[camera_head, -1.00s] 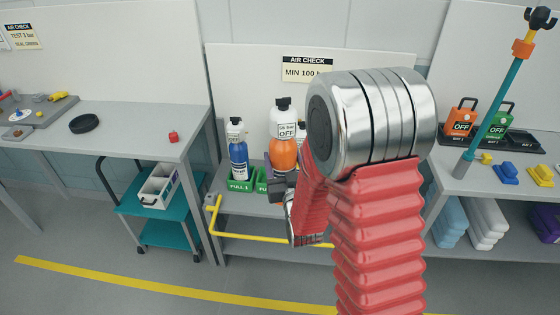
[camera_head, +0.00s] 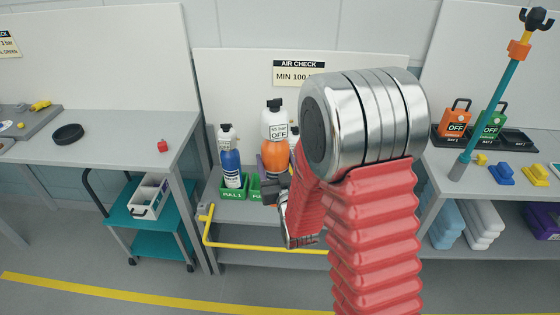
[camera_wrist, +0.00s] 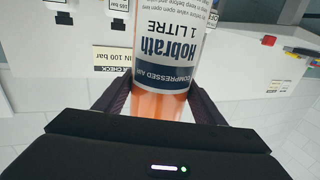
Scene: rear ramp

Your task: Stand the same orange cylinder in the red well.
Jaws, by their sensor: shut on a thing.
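The orange cylinder (camera_head: 275,158) has a white shoulder, a black cap and a small tag reading "OFF". My gripper (camera_head: 273,187) is shut on its lower part, and the cylinder looks upright above the shelf. In the wrist view the cylinder (camera_wrist: 165,75) fills the middle, its label upside down, between the two dark fingers of my gripper (camera_wrist: 160,100). A green well (camera_head: 234,192) marked "FULL 1" holds a blue cylinder (camera_head: 231,165). A second green well (camera_head: 255,190) shows behind my gripper. I see no red well; my arm hides part of the shelf.
A yellow rail (camera_head: 250,248) runs along the shelf front. A teal trolley (camera_head: 150,225) stands below. The right bench holds orange and green tagged units (camera_head: 458,118).

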